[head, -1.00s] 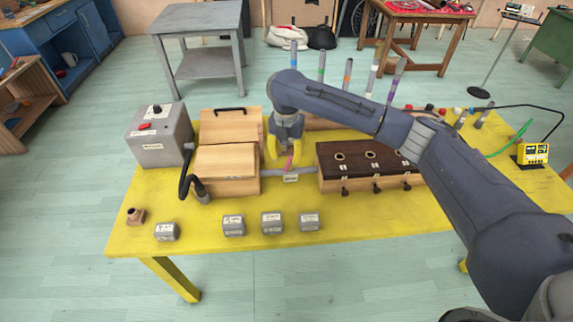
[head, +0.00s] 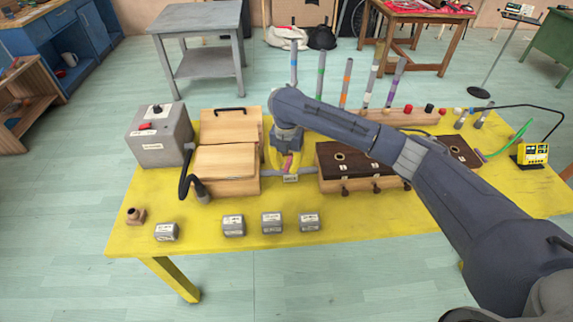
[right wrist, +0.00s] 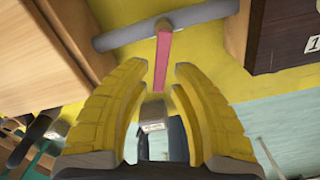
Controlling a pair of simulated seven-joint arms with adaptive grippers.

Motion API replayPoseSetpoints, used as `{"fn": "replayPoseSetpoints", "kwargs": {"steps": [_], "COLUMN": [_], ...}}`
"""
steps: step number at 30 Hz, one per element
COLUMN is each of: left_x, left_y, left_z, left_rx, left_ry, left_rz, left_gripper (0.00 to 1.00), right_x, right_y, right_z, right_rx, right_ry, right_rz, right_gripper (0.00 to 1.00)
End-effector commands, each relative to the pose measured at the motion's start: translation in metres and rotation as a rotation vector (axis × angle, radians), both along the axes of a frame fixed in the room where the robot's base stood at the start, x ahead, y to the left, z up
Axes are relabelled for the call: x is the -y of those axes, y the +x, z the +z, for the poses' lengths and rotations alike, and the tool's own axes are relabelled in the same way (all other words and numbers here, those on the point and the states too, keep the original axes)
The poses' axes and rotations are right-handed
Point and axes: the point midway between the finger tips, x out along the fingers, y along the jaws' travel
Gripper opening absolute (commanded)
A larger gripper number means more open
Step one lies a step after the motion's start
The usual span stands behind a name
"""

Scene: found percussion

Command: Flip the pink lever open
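The pink lever (head: 288,162) sits on a grey pipe (head: 306,171) between a pale wooden box and a dark-topped wooden box. In the right wrist view the lever (right wrist: 161,62) runs from the pipe (right wrist: 165,29) down toward the space between my fingers. My right gripper (right wrist: 158,72) has its yellow fingers apart on either side of the lever's near end, with gaps visible. In the head view my right gripper (head: 281,159) is low over the lever and partly hides it. My left gripper is not in view.
The pale wooden box (head: 226,160) stands close on the left and the dark-topped box (head: 342,160) on the right. A grey control box (head: 160,140) is at the far left. Several small grey blocks (head: 272,222) line the table's front. The yellow table (head: 370,215) is bare at front right.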

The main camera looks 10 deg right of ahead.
Motion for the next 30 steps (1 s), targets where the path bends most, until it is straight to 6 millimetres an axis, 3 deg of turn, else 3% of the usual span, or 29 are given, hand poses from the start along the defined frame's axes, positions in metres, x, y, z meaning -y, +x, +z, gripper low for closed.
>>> {"fn": "replayPoseSetpoints", "kwargs": {"steps": [6,20,30], "left_x": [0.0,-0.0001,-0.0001], "left_y": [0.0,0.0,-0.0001], "left_z": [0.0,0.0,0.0], "left_rx": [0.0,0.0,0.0], "left_ry": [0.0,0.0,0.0], "left_rz": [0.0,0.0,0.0], "left_gripper": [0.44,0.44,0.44], "right_x": [0.0,-0.0001,-0.0071], "right_y": [0.0,0.0,0.0055], "right_z": [0.0002,-0.0008,0.0002], "right_rx": [0.0,-0.001,0.0], "right_ry": [0.0,-0.002,-0.004], "right_rz": [0.0,-0.015,-0.202], "right_gripper": [0.0,0.0,0.0]}}
